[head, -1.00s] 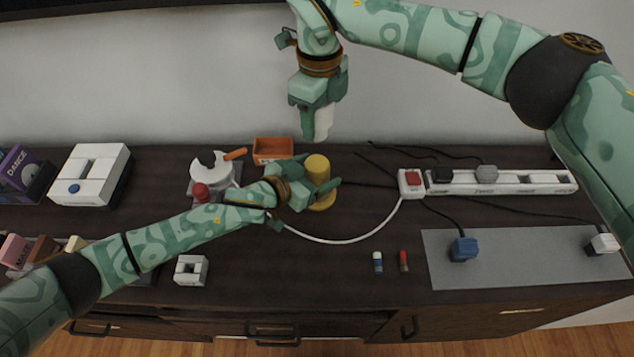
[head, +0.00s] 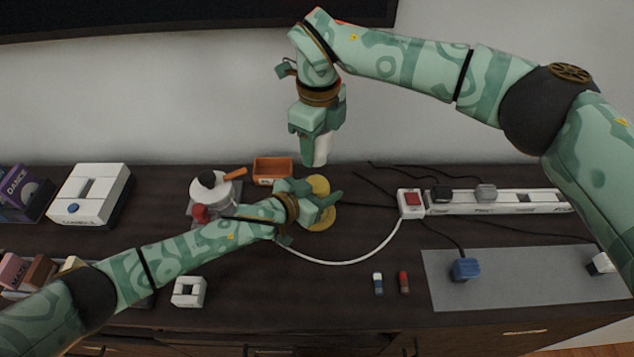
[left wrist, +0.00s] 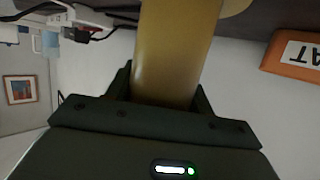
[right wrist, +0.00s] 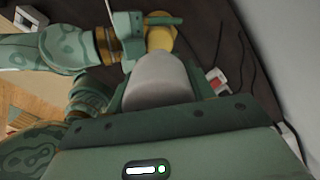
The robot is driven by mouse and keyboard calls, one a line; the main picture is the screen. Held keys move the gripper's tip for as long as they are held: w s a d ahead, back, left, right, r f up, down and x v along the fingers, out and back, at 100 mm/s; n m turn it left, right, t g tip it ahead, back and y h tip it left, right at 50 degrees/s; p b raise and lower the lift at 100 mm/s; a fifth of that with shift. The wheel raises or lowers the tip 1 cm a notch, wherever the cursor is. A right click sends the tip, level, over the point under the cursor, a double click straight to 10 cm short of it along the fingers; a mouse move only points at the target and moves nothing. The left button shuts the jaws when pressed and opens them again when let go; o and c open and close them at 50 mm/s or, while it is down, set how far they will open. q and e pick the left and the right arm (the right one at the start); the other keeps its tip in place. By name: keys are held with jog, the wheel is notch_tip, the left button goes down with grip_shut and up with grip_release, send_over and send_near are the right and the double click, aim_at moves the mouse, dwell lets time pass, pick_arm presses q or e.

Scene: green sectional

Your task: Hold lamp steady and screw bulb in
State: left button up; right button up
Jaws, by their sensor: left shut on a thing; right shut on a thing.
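The yellow lamp (head: 318,184) stands upright on the dark cabinet top, its round base (head: 322,220) showing below. My left gripper (head: 322,205) is shut around the lamp's column from the left. The column (left wrist: 175,50) fills the space between the fingers in the left wrist view. My right gripper (head: 317,150) is above the lamp, pointing down, shut on the white bulb (head: 322,150). In the right wrist view the bulb (right wrist: 158,80) is between the fingers, with the lamp (right wrist: 160,38) beyond it. The bulb's lower end and the lamp's socket are hidden; contact cannot be told.
An orange bin (head: 272,170) and a white pot-like item (head: 210,190) stand behind my left arm. A power strip (head: 500,202) with a red switch lies right. A white cable (head: 365,252) curves in front. Two small cylinders (head: 378,284) stand on clear front space.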

aim_at(317, 163)
jog(key=shift+f, duration=1.9)
jog(key=shift+f, duration=0.85)
jog(key=shift+f, duration=0.65)
